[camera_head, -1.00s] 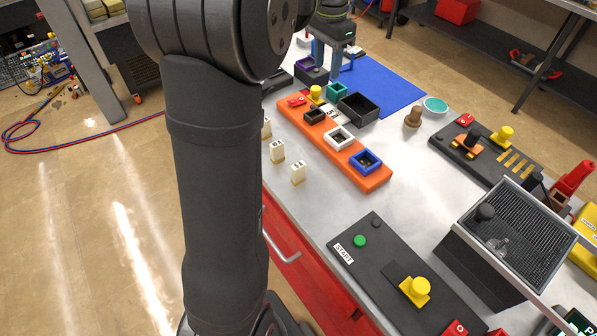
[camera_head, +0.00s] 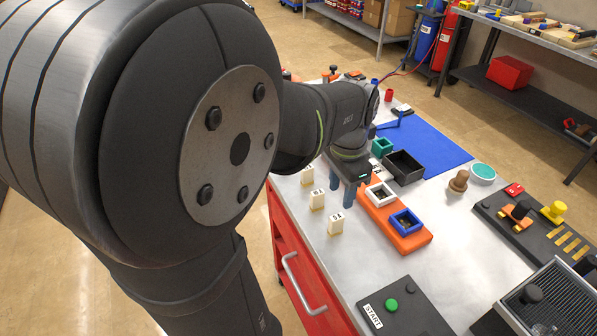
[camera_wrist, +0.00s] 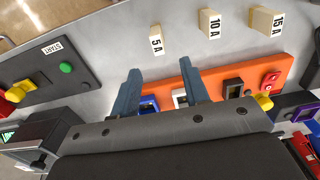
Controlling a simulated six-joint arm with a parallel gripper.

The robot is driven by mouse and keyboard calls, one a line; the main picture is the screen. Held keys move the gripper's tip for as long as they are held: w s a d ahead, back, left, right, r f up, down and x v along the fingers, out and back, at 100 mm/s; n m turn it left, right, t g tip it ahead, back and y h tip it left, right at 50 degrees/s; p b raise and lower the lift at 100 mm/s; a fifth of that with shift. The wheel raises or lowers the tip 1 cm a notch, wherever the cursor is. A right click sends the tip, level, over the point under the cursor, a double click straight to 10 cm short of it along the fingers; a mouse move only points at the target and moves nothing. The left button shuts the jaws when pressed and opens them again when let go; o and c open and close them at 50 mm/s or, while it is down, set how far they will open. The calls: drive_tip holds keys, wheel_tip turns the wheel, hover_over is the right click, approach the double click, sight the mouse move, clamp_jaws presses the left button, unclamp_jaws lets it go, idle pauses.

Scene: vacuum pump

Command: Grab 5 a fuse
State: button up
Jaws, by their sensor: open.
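My gripper (camera_head: 343,188) points down over the orange fuse block (camera_head: 405,236), beside the fuse row. In the wrist view its blue fingers (camera_wrist: 161,88) are apart and empty, with the 5 A fuse ahead of them, not between them.
The orange block carries a white socket (camera_head: 381,195) and a blue socket (camera_head: 405,221). A dark START panel (camera_head: 408,312) with a green button lies nearer. A black open box (camera_head: 404,167) and a blue mat (camera_head: 432,145) lie behind. Bare table surrounds the fuses.

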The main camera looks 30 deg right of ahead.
sight(337, 217)
wheel_tip(337, 217, down, 5)
drive_tip(key=shift+r, duration=0.2)
drive_tip(key=shift+s+a+f, duration=0.15)
drive_tip(key=shift+f, duration=2.5)
clamp_jaws()
